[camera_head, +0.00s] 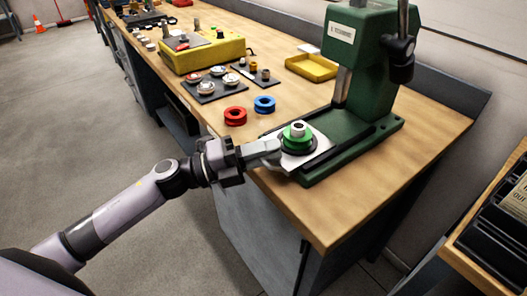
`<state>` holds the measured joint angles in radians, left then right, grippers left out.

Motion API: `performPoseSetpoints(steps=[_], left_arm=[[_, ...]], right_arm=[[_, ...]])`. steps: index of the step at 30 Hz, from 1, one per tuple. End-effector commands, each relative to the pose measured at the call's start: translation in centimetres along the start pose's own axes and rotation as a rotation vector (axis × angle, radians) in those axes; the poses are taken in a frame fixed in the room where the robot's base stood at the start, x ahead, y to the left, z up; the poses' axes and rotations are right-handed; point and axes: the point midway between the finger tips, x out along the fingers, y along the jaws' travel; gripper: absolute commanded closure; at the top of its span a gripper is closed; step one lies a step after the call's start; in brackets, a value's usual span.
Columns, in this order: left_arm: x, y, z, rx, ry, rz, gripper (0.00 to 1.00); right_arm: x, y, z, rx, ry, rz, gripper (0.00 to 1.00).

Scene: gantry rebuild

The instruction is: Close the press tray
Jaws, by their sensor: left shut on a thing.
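The green press (362,70) stands on the wooden workbench at the right, with its dark base (375,136) near the front edge. The press tray (318,148), a light metal plate, sticks out to the left of the base. A green ring with a pale cylindrical part (298,131) in its middle sits on the tray. My left gripper (270,151) reaches in from the left and is shut at the tray's near left edge. The exact grip is partly hidden by the fingers. My right gripper is not in view.
A red ring (235,116) and a blue ring (264,104) lie behind my left gripper. Beyond are a dark plate with several round parts (208,90), a yellow box (203,54) and a yellow bin (311,67). The front right bench top is clear.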

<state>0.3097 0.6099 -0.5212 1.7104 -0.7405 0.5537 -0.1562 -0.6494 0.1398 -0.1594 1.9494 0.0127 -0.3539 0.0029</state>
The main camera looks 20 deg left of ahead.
Motion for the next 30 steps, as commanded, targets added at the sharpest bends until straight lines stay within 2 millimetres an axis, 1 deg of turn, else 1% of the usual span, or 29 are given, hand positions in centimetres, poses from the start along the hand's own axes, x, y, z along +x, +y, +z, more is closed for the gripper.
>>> performPoseSetpoints(steps=[3,8,18,19,20,27,30], left_arm=[[1.5,0.3,0.7,0.000,-0.002,-0.002,1.00],[3.0,0.6,1.3,0.000,-0.001,-0.001,1.00],[3.2,0.7,1.4,0.000,-0.002,0.002,1.00],[3.2,0.7,1.4,0.000,-0.002,0.002,0.82],[3.2,0.7,1.4,0.000,-0.002,0.002,0.79],[3.2,0.7,1.4,0.001,-0.001,0.001,0.79],[2.8,0.8,1.4,0.001,-0.001,0.002,0.79]], right_arm=[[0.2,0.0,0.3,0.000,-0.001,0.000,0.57],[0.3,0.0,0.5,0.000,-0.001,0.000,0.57],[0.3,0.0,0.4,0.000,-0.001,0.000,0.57],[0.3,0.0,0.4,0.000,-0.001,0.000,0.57],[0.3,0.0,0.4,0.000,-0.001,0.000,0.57],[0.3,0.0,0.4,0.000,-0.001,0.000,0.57],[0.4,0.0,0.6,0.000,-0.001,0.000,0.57]])
